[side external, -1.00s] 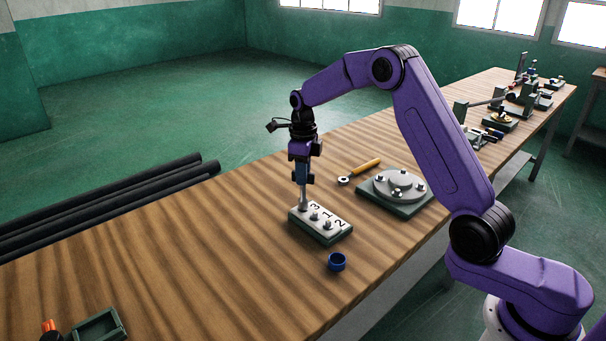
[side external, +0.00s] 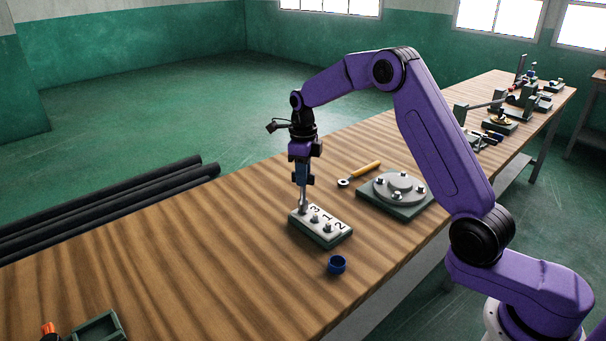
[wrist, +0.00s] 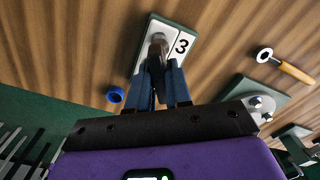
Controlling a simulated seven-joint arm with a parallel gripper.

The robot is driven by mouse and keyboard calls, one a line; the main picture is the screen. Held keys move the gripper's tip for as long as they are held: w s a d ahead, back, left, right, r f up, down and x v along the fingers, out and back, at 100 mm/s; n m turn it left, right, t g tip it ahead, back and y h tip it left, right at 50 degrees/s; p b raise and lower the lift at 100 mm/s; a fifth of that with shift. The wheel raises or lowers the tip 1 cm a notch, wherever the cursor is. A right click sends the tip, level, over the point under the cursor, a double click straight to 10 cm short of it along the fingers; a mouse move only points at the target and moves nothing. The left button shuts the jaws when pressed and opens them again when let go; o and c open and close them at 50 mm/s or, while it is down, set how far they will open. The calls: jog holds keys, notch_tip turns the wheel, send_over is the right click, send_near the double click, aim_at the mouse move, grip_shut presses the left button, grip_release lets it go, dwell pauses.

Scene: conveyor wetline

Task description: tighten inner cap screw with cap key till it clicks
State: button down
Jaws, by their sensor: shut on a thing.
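My gripper (side external: 303,182) points straight down with its blue fingers shut on a grey metal key (side external: 303,202). In the wrist view, the key (wrist: 157,48) stands between the fingertips (wrist: 161,80). Its lower end meets the far-left end of the numbered block (side external: 334,233), beside the label 3. The block has a pale top marked 3, 1 and 2, and a dark green base. Grey screw heads (side external: 327,227) stand on it beside the numbers. The screw or socket under the key is hidden, so I cannot tell how it is seated.
A blue ring-shaped cup (side external: 337,264) sits in front of the block. A yellow-handled wrench (side external: 361,174) and a round grey plate with bolts (side external: 398,187) on a green base lie behind and right. A green tray (side external: 98,329) is front left. The wooden bench (side external: 200,255) is clear left of the block.

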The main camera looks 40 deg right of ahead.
jog(key=shift+r, duration=0.75)
dwell(1.1)
jog(key=shift+r, duration=2.5)
